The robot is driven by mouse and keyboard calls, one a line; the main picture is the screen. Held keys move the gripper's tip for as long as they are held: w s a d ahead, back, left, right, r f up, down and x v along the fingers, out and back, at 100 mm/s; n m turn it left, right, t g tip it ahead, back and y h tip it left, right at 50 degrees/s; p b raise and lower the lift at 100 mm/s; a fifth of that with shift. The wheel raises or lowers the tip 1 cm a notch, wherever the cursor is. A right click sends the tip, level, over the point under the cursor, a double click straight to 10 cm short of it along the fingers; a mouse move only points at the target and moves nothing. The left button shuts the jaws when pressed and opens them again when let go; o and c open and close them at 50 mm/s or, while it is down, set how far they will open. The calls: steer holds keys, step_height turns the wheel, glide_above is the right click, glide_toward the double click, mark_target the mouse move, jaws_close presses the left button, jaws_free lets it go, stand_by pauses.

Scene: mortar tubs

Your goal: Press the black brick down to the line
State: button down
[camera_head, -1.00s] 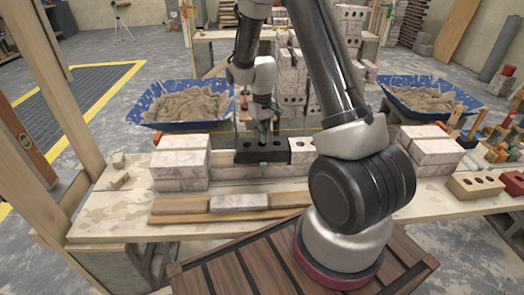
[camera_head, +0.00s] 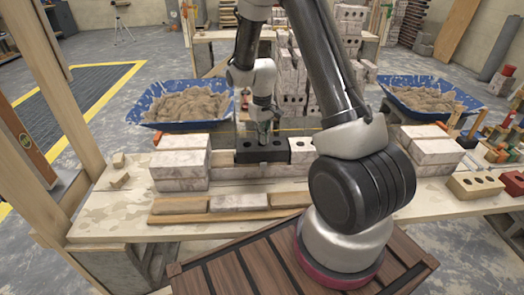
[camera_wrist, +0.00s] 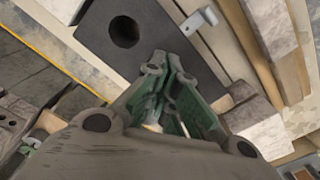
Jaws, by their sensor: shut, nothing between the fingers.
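The black brick (camera_head: 246,156) lies in the row on the bench, between the pale brick stack on its left and a pale holed brick (camera_head: 302,150) on its right. In the wrist view the black brick (camera_wrist: 88,42) shows one round hole. My gripper (camera_head: 264,143) points down over the brick's middle, its fingers shut and empty. The fingertips (camera_wrist: 164,62) appear at the brick's top; I cannot tell whether they press on it. A thin yellow line (camera_head: 300,131) runs just behind the row. I cannot tell the brick's height against it.
A pale brick stack (camera_head: 180,170) stands left and another (camera_head: 430,150) right. Blue tubs of mortar (camera_head: 150,120) stand behind on both sides.

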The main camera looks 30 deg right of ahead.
steer(key=shift+s+f, duration=0.1)
steer(key=shift+f, duration=1)
stand_by(1.8)
steer(key=shift+r, duration=2.55)
steer(key=s+r+m+t, duration=0.1)
steer(key=s+r+t, duration=0.3)
steer(key=s+r, duration=2.3)
steer(key=shift+s+a, duration=0.15)
steer(key=shift+s, duration=0.5)
steer(key=shift+r, duration=0.1)
